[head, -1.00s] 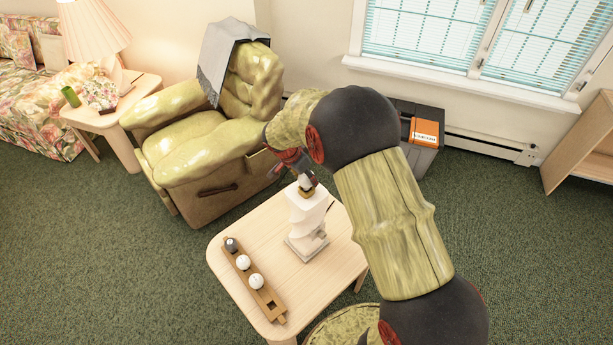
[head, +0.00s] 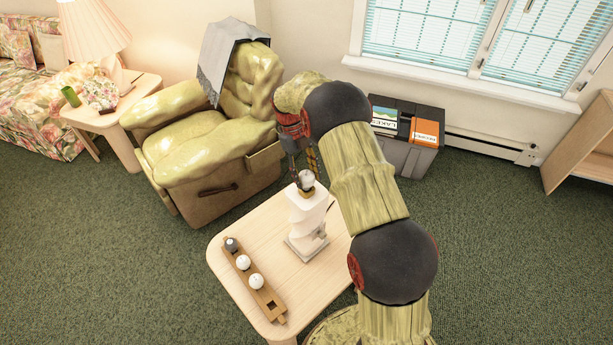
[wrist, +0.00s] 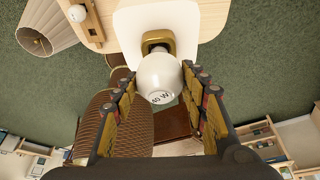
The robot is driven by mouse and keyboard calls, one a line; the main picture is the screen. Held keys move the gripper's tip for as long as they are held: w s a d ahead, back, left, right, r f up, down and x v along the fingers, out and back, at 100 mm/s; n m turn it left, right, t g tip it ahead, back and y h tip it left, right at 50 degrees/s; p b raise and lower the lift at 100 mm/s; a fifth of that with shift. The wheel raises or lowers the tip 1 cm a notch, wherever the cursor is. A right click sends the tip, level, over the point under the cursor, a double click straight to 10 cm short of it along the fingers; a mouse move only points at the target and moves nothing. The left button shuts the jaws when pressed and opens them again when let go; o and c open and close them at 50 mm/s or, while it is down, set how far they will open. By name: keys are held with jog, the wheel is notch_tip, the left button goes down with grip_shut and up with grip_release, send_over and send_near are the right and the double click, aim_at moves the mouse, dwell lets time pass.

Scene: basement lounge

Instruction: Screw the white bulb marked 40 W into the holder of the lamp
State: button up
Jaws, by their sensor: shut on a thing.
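The white bulb marked 40 W (wrist: 157,78) has its neck end at the brass holder (wrist: 157,40) on top of the lamp. How deep its base sits is hidden. In the head view the bulb (head: 307,178) sits above the holder (head: 306,191) of the white twisted lamp (head: 308,222), which stands upright on the small table (head: 240,225). My gripper (wrist: 160,82) is shut on the bulb, with one finger on each side of its globe and the mark facing the wrist camera. In the head view my gripper (head: 301,166) comes down from above, behind the bulb.
A wooden rack (head: 266,297) on the table holds a dark bulb (head: 231,244) and two white bulbs (head: 243,262), with an empty square slot at its near end. A green armchair (head: 205,150) stands close behind the table. A grey bin (head: 408,150) is by the wall.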

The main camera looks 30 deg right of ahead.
jog(key=shift+f+m+y, duration=0.1)
jog(key=shift+m+y, duration=0.2)
jog(key=shift+m, duration=0.6)
jog(key=o, duration=1.1)
